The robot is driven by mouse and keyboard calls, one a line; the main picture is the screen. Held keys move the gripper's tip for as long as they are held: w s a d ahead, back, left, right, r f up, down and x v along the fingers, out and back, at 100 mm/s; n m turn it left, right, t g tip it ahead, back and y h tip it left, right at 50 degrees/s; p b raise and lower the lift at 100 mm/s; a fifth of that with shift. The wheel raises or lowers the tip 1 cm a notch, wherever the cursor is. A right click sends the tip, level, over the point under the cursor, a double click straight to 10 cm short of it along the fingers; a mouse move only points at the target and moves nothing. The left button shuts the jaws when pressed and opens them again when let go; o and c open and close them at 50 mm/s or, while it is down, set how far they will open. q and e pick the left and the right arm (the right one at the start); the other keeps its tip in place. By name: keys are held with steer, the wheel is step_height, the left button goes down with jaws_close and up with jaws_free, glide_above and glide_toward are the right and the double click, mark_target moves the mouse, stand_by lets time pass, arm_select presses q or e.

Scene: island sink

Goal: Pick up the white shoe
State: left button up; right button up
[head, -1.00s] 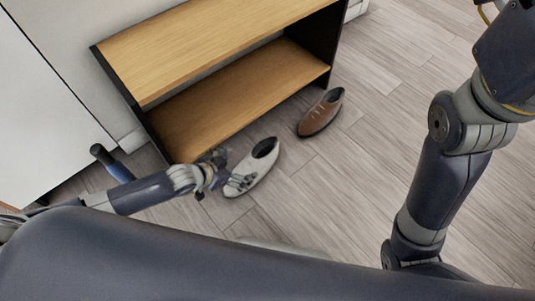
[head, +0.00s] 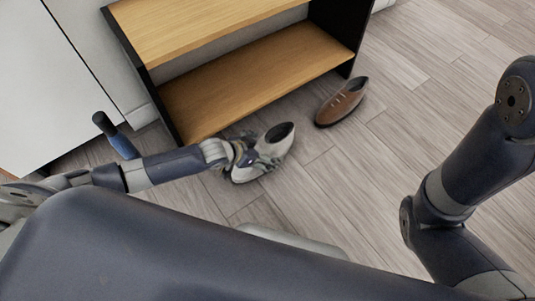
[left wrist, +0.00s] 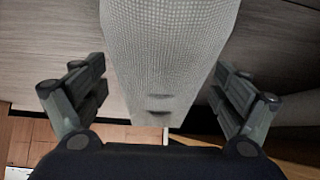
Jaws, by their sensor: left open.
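The white shoe (head: 276,146) lies on the floor in front of the shelf in the head view, its dark opening facing up. My left gripper (head: 255,160) is at the shoe's near-left part and covers some of it. In the left wrist view the shoe (left wrist: 165,60) fills the upper middle as a pale textured shape. The open fingers of my left gripper (left wrist: 160,98) stand on either side of it, with gaps visible at their tips. My right gripper is not in view; only my right arm shows at the right.
A brown shoe (head: 341,101) lies on the floor to the right of the white one. A two-level wooden shelf (head: 255,85) with black sides stands just behind. A white cabinet (head: 50,80) is at the left. Wood-plank floor (head: 440,100) is clear at the right.

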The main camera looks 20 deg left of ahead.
arm_select(q)
steer(key=shift+b+x, duration=0.55)
steer(key=shift+x, duration=0.55)
steer(key=c, duration=1.4)
steer(key=shift+o, duration=0.2)
